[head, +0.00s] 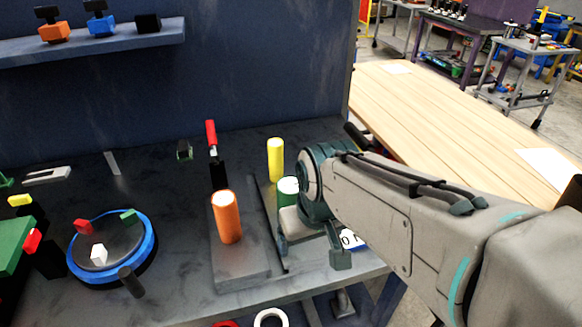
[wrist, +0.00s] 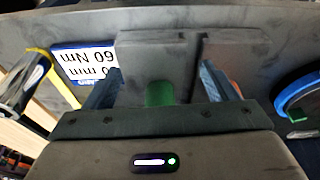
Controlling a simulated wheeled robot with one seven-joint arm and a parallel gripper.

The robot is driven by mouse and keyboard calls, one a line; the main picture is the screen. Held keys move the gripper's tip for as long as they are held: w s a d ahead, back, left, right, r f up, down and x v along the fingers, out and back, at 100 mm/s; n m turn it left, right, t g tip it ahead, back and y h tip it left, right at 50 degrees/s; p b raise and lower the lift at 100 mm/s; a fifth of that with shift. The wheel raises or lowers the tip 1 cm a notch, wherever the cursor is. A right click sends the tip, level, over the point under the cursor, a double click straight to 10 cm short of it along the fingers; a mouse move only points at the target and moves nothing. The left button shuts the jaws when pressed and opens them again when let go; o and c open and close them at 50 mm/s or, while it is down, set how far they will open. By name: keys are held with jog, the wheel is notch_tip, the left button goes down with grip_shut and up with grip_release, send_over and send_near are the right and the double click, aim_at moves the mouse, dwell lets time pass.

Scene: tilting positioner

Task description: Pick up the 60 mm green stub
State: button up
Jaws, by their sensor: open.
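The green stub (head: 288,188) stands on the bench with a pale top, partly hidden behind my gripper (head: 311,250) in the head view. The jaws are open with a gap on each side of the stub. The lower part of the stub is hidden, and I cannot tell the exact height of the fingers against it.
A yellow stub (head: 275,160) stands just behind the green one. An orange stub (head: 227,217) stands to the left on a grey plate. A red-handled clamp (head: 212,138) rises behind. A blue-rimmed turntable (head: 150,250) is at left. A label (wrist: 88,65) lies near the left finger.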

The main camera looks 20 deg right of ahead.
aim_at(287, 184)
jog(key=w+r+n+g, duration=0.1)
jog(key=w+r+n, duration=0.3)
jog(key=n, duration=0.1)
jog(key=w+r+n+g, duration=0.1)
jog(key=w+r+n, duration=0.3)
jog(key=w+n, duration=0.1)
jog(key=w+r+n, duration=0.3)
jog(key=w+n, duration=0.1)
jog(key=n, duration=0.1)
jog(key=shift+w+a+r+g, duration=0.2)
jog(key=shift+w+r+g, duration=0.1)
jog(key=shift+r+g, duration=0.1)
notch_tip(287, 184, down, 8)
jog(key=shift+r, duration=0.15)
jog(key=shift+s+d+f, duration=0.15)
jog(key=shift+d+f, duration=0.05)
jog(key=shift+f, duration=1.2)
jog(key=shift+s+d+f, duration=0.1)
jog(key=shift+d+f, duration=0.05)
jog(key=shift+f, duration=1.2)
jog(key=shift+r, duration=0.1)
jog(key=c, duration=1.6)
